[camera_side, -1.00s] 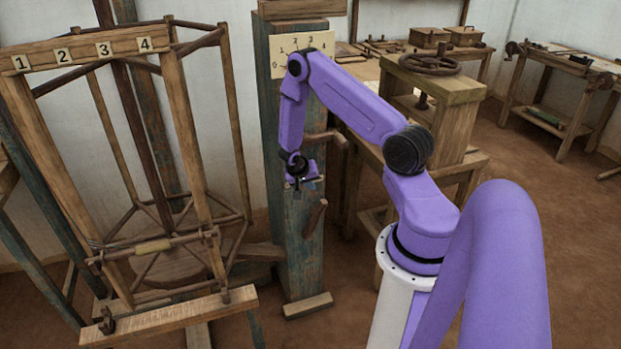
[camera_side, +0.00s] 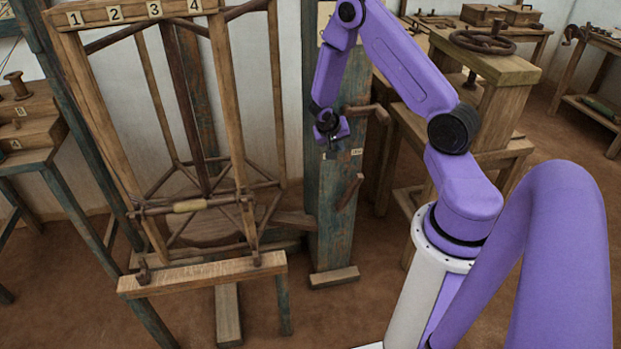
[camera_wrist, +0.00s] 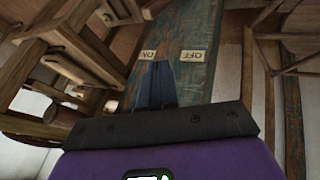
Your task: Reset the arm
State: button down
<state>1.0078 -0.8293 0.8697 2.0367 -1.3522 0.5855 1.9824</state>
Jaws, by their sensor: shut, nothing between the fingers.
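My gripper (camera_side: 332,142) hangs from my purple arm in front of the blue-green wooden post. In the camera_wrist view its dark fingers (camera_wrist: 155,82) are together, with nothing between them. They point along the post (camera_wrist: 185,75), which carries an ON label (camera_wrist: 148,55) and an OFF label (camera_wrist: 192,55). In the camera_side view one small label (camera_side: 357,152) shows right of the gripper. I cannot tell whether the fingertips touch the post. A wooden peg (camera_side: 349,190) sticks out of the post below the gripper.
A wooden frame with numbered plates (camera_side: 134,11) and a roller (camera_side: 189,205) stands left of the post. A crank handle (camera_side: 367,110) juts from the post's right side. A handwheel (camera_side: 482,40) tops a wooden stand on the right. Bare floor (camera_side: 400,290) lies in front.

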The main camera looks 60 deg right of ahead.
jog(key=s+a+r+n+t+y, duration=0.1)
jog(key=s+a+r+n, duration=0.1)
jog(key=a+r+n, duration=0.65)
jog(key=s+a+r+n+t+y, duration=0.15)
jog(key=a+r, duration=0.45)
jog(key=a, duration=0.8)
jog(key=s+a+r+n+y, duration=0.1)
jog(key=s+a+r+n, duration=0.1)
jog(key=s, duration=0.4)
jog(key=s+a+r+n+g+y, duration=0.1)
jog(key=s+a+r+n+y, duration=0.1)
jog(key=s+a+n, duration=0.3)
jog(key=s+a+r+n+g+y, duration=0.1)
jog(key=s+a+r+n, duration=0.1)
jog(key=s+n, duration=0.3)
jog(key=s+a, duration=0.1)
jog(key=s, duration=0.2)
jog(key=shift+s+a+n, duration=0.15)
jog(key=shift+a+n, duration=0.15)
jog(key=shift+a, duration=0.05)
